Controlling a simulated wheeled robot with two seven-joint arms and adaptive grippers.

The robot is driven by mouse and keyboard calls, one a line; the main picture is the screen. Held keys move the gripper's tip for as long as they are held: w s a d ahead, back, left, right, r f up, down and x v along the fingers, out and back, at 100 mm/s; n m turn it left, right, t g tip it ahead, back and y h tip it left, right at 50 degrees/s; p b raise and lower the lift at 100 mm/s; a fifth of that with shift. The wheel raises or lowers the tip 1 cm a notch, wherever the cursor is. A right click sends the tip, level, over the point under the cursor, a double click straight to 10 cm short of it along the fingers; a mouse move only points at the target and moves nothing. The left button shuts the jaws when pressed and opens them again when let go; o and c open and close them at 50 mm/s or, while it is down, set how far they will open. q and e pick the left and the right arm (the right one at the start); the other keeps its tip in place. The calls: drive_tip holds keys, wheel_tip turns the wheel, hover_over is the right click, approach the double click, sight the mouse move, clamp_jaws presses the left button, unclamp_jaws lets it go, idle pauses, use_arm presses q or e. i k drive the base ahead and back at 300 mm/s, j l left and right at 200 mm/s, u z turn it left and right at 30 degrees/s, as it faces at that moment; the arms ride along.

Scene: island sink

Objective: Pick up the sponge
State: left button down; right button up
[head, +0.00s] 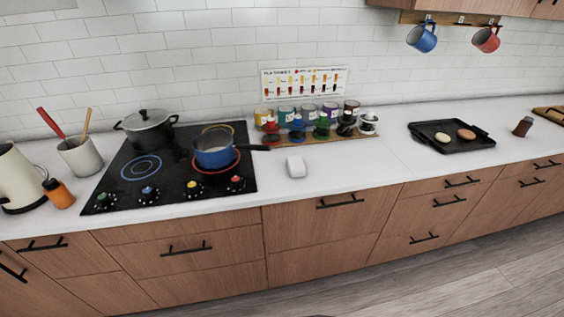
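I cannot pick out a sponge with certainty. A small pale, rounded block (296,167) lies on the white counter (345,172), just right of the black cooktop and in front of the row of jars. It is too small in the head view to tell whether it is a sponge. Neither of my grippers shows in the head view.
A blue pan (213,152) stands on the cooktop (135,190), its dark handle pointing right near the pale block. A black pot (148,131) is behind it. Several jars (322,126) line the wall. A black tray (450,147) sits right. The counter between is clear.

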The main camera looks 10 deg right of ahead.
sight(295, 164)
drive_tip(key=l+u, duration=0.35)
drive_tip(key=l, duration=0.25)
drive_tip(key=l+u, duration=0.35)
drive_tip(key=l, duration=0.3)
